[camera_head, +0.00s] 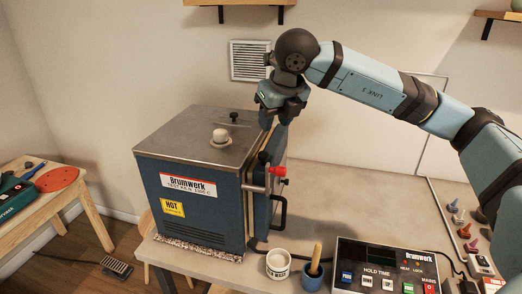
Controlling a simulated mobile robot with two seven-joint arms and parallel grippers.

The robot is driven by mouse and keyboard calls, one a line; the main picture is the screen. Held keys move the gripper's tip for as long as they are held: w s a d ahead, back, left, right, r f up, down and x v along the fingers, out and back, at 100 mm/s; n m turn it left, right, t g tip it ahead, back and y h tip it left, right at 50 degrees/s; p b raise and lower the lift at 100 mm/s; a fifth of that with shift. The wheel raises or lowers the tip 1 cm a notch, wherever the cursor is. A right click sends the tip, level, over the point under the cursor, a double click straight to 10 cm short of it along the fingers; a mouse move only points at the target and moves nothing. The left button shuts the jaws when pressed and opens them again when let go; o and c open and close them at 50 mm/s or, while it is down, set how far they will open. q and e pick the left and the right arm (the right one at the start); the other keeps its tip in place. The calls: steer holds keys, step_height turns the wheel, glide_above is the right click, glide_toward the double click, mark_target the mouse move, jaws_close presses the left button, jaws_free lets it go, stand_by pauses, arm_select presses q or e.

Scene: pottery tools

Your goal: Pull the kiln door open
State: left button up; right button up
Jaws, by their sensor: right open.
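The kiln (200,215) is a dark blue box with a grey top, standing on the table in the middle left. Its door (264,215) is the panel on the right side, with a cream strip between it and the body. I cannot tell whether the strip is a gap or a seal. A black handle (283,213) and a red-tipped latch lever (278,171) are on the door. My right gripper (279,121) points down by the door's upper edge, above the lever. It is open, and I cannot tell whether it touches the door. My left gripper is out of view.
A white tub (278,264) and a blue cup (313,277) with a wooden-handled tool stand in front of the door side. A control box (385,270) is at front right. The tabletop (345,200) right of the door is clear.

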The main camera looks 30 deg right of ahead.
mark_target(264, 154)
steer(key=p+x, duration=0.2)
steer(key=x, duration=0.9)
steer(key=shift+f, duration=0.4)
steer(key=shift+c, duration=0.2)
jaws_close()
